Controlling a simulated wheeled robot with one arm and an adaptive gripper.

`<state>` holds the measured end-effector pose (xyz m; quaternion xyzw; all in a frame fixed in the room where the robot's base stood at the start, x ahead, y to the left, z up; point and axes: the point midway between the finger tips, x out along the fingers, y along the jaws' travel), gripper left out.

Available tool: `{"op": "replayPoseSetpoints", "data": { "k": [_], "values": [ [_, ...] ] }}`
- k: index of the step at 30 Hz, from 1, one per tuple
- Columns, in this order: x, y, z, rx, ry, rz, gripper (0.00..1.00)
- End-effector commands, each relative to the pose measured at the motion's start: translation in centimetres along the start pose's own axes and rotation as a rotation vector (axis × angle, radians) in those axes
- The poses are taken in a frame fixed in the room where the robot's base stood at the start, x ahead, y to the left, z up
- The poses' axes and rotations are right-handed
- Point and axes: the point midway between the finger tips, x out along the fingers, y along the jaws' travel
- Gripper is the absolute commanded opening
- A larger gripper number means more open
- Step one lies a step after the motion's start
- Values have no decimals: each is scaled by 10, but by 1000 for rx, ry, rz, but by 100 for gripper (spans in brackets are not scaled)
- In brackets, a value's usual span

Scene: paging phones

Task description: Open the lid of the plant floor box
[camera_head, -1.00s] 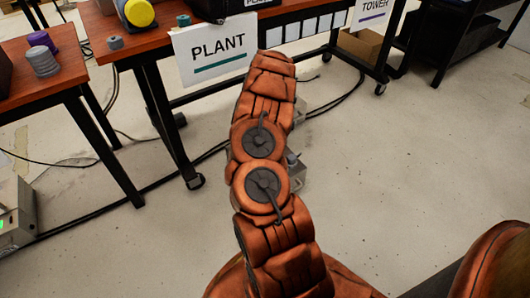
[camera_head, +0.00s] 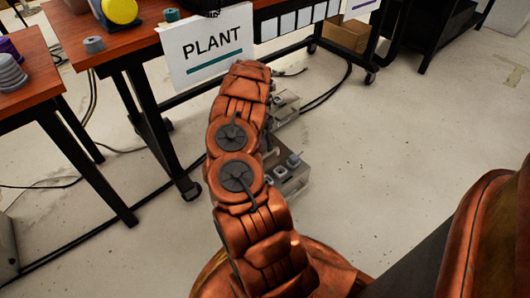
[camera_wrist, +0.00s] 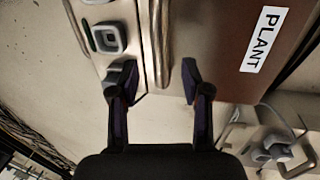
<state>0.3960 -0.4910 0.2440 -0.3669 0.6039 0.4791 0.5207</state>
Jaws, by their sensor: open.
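The plant floor box shows close up in the wrist view, with a brown lid (camera_wrist: 205,45) bearing a white PLANT label (camera_wrist: 264,39). A long rounded metal bar (camera_wrist: 161,45) runs along the lid's left edge, beside a pale strip with grey sockets (camera_wrist: 108,38). My gripper (camera_wrist: 158,88) is open, one dark finger on either side of the bar's line. I cannot tell whether the fingers touch anything. In the head view, part of the box (camera_head: 290,172) shows low on the floor right of my arm, which hides the rest and my gripper.
A wooden-topped table with a PLANT sign (camera_head: 212,45) stands behind my arm. Another table (camera_head: 30,85) is at the left. Black cables (camera_head: 325,95) cross the floor. Another grey fitting (camera_wrist: 280,148) lies at the wrist view's lower right. The floor at the right (camera_head: 420,130) is clear.

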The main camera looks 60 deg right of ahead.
Motion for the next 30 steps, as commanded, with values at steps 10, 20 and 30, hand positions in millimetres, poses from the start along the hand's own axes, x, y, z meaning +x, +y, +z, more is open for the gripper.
{"op": "replayPoseSetpoints", "data": {
  "k": [10, 20, 30],
  "values": [
    [42, -1, 1, -1, 1, -1, 48],
    [41, -2, 2, -3, 2, -2, 39],
    [41, -2, 2, -4, 2, -1, 4]
  ]
}}
